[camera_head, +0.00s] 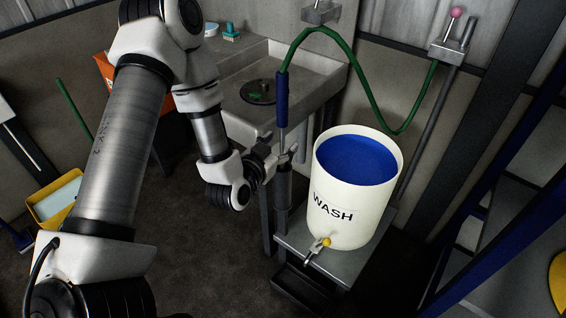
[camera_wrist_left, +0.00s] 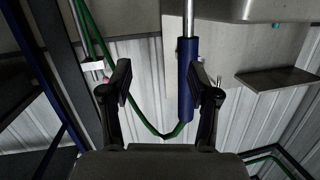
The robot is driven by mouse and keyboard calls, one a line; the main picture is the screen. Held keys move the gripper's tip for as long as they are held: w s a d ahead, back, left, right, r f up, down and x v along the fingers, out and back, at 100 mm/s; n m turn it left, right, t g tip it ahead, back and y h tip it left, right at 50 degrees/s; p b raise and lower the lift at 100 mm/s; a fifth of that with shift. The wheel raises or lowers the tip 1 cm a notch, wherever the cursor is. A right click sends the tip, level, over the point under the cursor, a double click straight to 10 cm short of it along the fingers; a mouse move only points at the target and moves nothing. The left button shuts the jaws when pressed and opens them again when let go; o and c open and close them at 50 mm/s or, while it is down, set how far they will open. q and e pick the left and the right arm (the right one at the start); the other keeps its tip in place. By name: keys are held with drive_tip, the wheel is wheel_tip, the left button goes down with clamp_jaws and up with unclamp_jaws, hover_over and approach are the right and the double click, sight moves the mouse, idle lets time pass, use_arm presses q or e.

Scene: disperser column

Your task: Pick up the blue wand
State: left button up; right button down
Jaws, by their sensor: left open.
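The blue wand (camera_head: 282,98) stands upright in front of the sink, with a blue grip, a metal tube below it and a green hose from its top. My left gripper (camera_head: 281,154) is open beside the wand's lower metal part in the head view. In the left wrist view, the wand's blue grip (camera_wrist_left: 187,75) shows between the open fingers (camera_wrist_left: 160,84), close to the right-hand finger. Whether it lies within their reach in depth I cannot tell. My right gripper is not in view.
A white WASH bucket (camera_head: 331,190) of blue liquid stands on a metal stand (camera_head: 365,262) right of the gripper. The green hose (camera_head: 352,65) arches to a valve post (camera_head: 449,50). A grey sink (camera_head: 322,75) is behind. A yellow bucket (camera_head: 42,213) stands at left.

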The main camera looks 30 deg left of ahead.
use_arm(q)
drive_tip(key=n+t+y, duration=0.2)
approach(279, 95)
drive_tip(key=w, duration=0.4)
drive_tip(key=shift+w+a+r, duration=0.1)
drive_tip(key=shift+a+r, duration=0.05)
drive_tip(key=shift+a, duration=0.25)
drive_tip(key=w, duration=0.4)
drive_tip(key=w+a+p, duration=0.1)
drive_tip(key=w, duration=0.1)
drive_tip(key=shift+w+a, duration=0.1)
drive_tip(key=shift+w, duration=0.1)
drive_tip(key=shift+w+f, duration=0.25)
drive_tip(key=shift+w, duration=0.15)
clamp_jaws()
